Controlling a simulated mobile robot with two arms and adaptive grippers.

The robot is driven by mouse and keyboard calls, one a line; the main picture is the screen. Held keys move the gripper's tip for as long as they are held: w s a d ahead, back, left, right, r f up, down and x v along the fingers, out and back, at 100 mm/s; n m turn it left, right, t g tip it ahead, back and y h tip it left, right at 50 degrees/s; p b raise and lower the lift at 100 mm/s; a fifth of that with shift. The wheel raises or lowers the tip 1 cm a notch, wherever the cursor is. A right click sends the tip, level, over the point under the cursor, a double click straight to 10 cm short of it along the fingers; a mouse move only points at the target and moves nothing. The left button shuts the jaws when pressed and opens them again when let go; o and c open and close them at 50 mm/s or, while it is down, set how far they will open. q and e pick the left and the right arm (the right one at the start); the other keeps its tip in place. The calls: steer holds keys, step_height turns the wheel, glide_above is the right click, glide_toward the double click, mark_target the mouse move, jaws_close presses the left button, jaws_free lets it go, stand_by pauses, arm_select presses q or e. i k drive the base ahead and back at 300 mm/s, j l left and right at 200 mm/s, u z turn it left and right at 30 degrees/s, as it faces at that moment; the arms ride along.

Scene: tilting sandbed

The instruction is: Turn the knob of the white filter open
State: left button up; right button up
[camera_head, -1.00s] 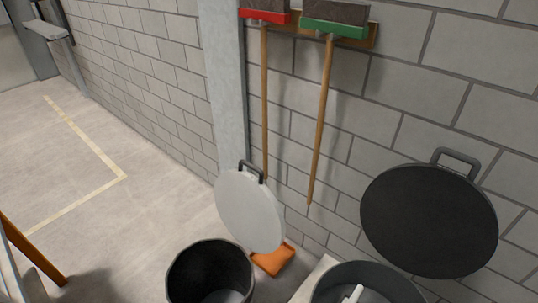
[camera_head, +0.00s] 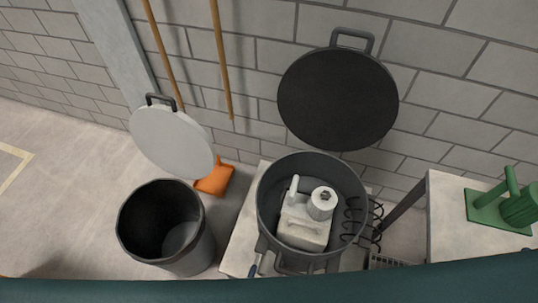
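A white filter (camera_head: 303,226) stands inside a dark grey round pot (camera_head: 264,205) in the head view. It has a boxy white body, a round cylindrical part (camera_head: 322,201) with a dark centre on top, and a thin white upright piece (camera_head: 294,187) beside it. I cannot tell which of these parts is the knob, or how it is set. The pot's dark lid (camera_head: 338,98) is tilted up behind it against the wall. Neither of my grippers is in view.
A black bin (camera_head: 190,258) stands left of the pot, with a light grey lid (camera_head: 172,143) raised behind it. An orange object (camera_head: 215,180) lies on the floor by the wall. A table (camera_head: 450,239) at right holds a green device (camera_head: 502,207). Black coils (camera_head: 362,222) are beside the pot.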

mark_target(325, 195)
steer(key=l+z, duration=0.1)
steer(key=z, duration=0.25)
steer(key=i+l+z, duration=0.1)
steer(key=z, duration=0.2)
steer(key=j, duration=0.2)
steer(key=k, duration=0.05)
